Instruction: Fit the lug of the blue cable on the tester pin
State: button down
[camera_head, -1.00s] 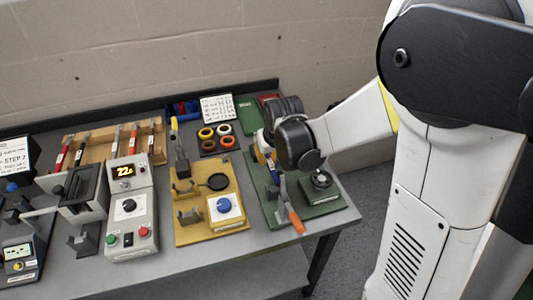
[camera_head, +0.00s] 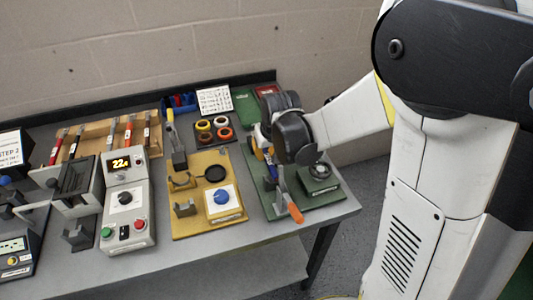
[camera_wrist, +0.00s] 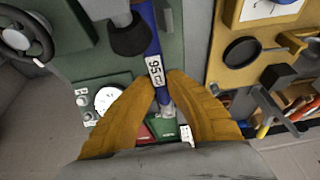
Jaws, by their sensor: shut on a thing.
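The blue cable (camera_wrist: 146,22) carries a white label marked 95 (camera_wrist: 155,66). My gripper (camera_wrist: 165,82), with yellow fingers, is shut on it just below the label in the wrist view. A pale metal end, seemingly the lug (camera_wrist: 167,108), shows between the fingers; its hole cannot be made out. A bit of the cable also shows in the head view (camera_head: 269,156), below my black wrist, above the green board (camera_head: 322,204). I cannot make out the tester pin for sure, nor whether the lug touches anything.
A grey box with a lit display (camera_head: 120,162) stands farther left. A black post (camera_wrist: 130,38) is close beside the cable.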

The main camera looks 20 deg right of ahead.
jog(key=shift+f+b, duration=0.95)
jog(key=shift+f, duration=0.15)
dwell(0.3)
jog(key=c, duration=1.4)
grip_release()
jog(key=shift+r+p, duration=1.95)
jog(key=shift+r, duration=0.65)
jog(key=v, duration=1.2)
